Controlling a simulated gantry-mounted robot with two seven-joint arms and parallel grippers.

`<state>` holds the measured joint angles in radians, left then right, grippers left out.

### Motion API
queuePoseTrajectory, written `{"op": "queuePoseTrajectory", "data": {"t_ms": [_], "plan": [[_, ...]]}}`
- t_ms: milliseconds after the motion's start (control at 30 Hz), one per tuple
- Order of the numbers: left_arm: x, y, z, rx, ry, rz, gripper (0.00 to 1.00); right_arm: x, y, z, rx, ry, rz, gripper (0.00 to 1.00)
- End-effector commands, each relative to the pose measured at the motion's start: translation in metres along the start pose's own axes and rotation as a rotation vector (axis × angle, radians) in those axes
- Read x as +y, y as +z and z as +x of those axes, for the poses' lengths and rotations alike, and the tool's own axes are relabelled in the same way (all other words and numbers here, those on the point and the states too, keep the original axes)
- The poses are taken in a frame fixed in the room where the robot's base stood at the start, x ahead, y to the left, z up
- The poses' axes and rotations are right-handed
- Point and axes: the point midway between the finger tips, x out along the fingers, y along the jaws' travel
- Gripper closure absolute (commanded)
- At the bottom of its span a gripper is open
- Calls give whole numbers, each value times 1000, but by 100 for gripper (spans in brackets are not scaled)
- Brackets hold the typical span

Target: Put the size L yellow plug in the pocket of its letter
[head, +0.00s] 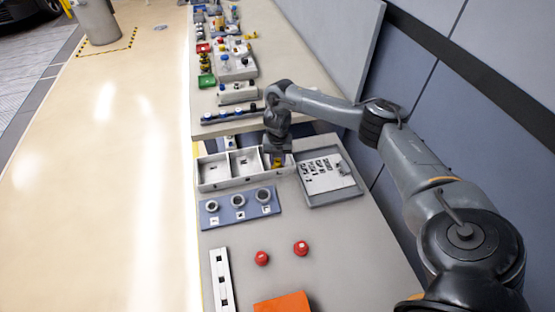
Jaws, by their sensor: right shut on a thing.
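My right gripper (278,152) points down at the rightmost compartment of a white three-compartment box (230,184). It is shut on a small yellow thing, which looks like the yellow plug (278,163). The plug is mostly hidden by the gripper, and I cannot tell whether it touches the compartment floor. The left and middle compartments show small dark marks and look empty of plugs; I cannot read the marks. My left gripper is not in view.
A blue plate (226,222) with three round sockets and small labels lies in front of the box. A grey tray (338,197) with a lettered white panel sits at its right. Two red plugs (262,258), an orange block (283,304) and a white strip (213,277) lie nearer. A cluttered bench stands behind.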

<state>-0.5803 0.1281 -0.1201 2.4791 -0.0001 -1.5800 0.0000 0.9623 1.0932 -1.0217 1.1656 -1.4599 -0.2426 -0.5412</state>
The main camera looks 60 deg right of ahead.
Motion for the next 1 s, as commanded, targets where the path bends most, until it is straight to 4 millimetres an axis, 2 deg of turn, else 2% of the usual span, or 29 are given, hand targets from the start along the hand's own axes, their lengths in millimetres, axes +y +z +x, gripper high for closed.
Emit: {"op": "queuePoseTrajectory", "data": {"t_ms": [133,167,300,667,867,1000], "plan": [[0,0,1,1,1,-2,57,0,0,4,0,-1,0,99],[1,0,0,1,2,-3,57,0,0,3,0,0,0,66],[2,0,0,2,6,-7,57,0,0,3,0,0,0,44],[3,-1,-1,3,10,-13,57,0,0,0,-1,1,0,43],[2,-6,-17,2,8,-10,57,0,1,-25,-3,1,0,43],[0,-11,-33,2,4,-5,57,0,1,-52,-4,2,-1,43]]}}
